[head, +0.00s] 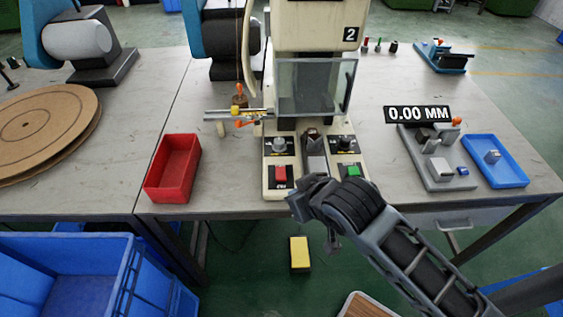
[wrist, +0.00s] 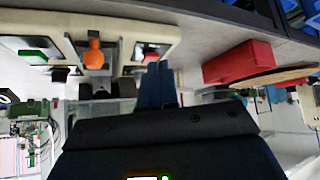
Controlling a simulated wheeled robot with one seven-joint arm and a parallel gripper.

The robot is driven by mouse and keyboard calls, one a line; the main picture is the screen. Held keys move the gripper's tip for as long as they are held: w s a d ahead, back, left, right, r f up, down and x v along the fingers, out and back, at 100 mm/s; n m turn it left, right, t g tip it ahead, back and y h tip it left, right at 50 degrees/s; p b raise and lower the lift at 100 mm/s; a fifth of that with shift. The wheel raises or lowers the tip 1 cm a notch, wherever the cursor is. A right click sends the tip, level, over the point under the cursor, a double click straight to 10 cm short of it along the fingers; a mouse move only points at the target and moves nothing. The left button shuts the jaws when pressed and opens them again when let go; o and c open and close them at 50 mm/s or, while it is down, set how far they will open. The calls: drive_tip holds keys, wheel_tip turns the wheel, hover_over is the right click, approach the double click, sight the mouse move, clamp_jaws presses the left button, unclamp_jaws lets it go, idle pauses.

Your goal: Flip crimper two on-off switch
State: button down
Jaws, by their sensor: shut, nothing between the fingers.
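Crimper two (head: 312,28) is a cream machine on the table, marked with a 2. Its base has a red rocker switch (head: 280,174) on the left and a green one (head: 350,171) on the right. My gripper (head: 300,197) is at the front edge of the base, just right of and below the red switch, apart from it in the head view. In the wrist view, which looks upside down, my fingers (wrist: 158,80) are together and empty. Their tips point at the red switch (wrist: 151,52), close to it; contact cannot be told. The green switch (wrist: 35,55) shows at left.
A red bin (head: 173,168) stands left of the crimper. A blue tray (head: 494,160) and a grey gauge fixture (head: 437,160) are at right. A yellow block (head: 299,253) is on the floor below. The table strip between bin and crimper is clear.

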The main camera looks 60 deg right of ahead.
drive_tip(key=w+d+r+m+g, duration=0.3)
drive_tip(key=w+d, duration=0.1)
drive_tip(key=w, duration=0.1)
wheel_tip(320, 180, up, 6)
drive_tip(key=m+g, duration=0.2)
drive_tip(key=m, duration=0.1)
hover_over(281, 169)
drive_tip(key=s+a, duration=0.2)
drive_tip(key=a, duration=0.1)
drive_tip(key=shift+s+d+r+y+p, duration=0.1)
drive_tip(key=shift+s+r+y+p, duration=0.1)
drive_tip(key=shift+y+p, duration=0.15)
drive_tip(key=shift+f, duration=0.15)
drive_tip(key=x, duration=0.8)
drive_tip(key=b+x, duration=0.1)
drive_tip(key=x, duration=0.3)
drive_tip(key=shift+s+a+f, duration=0.3)
drive_tip(key=shift+s+f, duration=0.05)
drive_tip(key=shift+s, duration=0.05)
drive_tip(key=shift+f, duration=0.7)
